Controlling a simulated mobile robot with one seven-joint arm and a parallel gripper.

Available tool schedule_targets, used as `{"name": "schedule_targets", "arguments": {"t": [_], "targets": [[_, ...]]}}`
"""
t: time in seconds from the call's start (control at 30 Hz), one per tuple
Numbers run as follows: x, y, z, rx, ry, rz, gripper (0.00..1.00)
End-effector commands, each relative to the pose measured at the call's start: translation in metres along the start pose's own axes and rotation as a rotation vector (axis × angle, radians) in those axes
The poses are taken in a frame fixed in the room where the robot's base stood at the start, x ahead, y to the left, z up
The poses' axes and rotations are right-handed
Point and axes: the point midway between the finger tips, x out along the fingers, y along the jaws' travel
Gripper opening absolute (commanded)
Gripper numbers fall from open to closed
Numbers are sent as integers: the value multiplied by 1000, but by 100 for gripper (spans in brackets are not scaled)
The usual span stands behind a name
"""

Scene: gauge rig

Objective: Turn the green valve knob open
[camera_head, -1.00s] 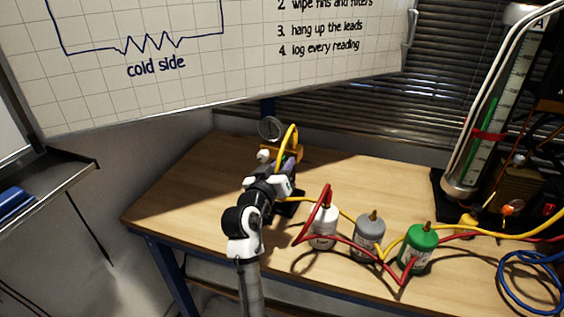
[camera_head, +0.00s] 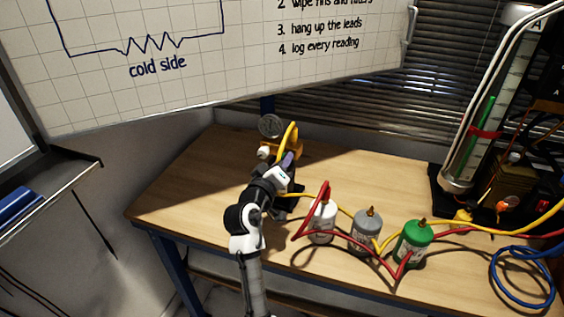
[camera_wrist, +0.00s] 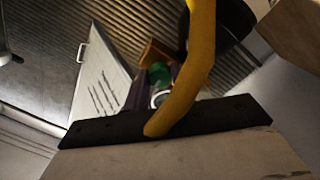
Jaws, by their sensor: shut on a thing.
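The green valve knob (camera_wrist: 159,73) shows in the wrist view as a small green patch, partly hidden behind the yellow hose (camera_wrist: 197,70). My gripper (camera_wrist: 158,88) has purplish fingers and is shut on the knob; the exact contact is dark and partly covered. In the head view my gripper (camera_head: 287,161) reaches the orange-yellow rig (camera_head: 291,150) at the back of the table, and the knob is hidden there. A round gauge (camera_head: 270,126) stands just behind. How far the knob is turned cannot be told.
A white bottle (camera_head: 321,222), a grey bottle (camera_head: 366,232) and a green bottle (camera_head: 412,243) stand right of my arm, with red and yellow leads draped over them. A tall column (camera_head: 488,120) and a blue cable coil (camera_head: 522,275) are at the right. The table's left part is clear.

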Motion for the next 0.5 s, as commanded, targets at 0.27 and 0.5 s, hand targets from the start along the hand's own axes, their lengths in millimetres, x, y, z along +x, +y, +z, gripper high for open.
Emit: {"name": "schedule_targets", "arguments": {"t": [0.27,0.5], "targets": [[0,-1,1,-1,-3,-2,29],[0,-1,0,0,-1,-1,47]]}}
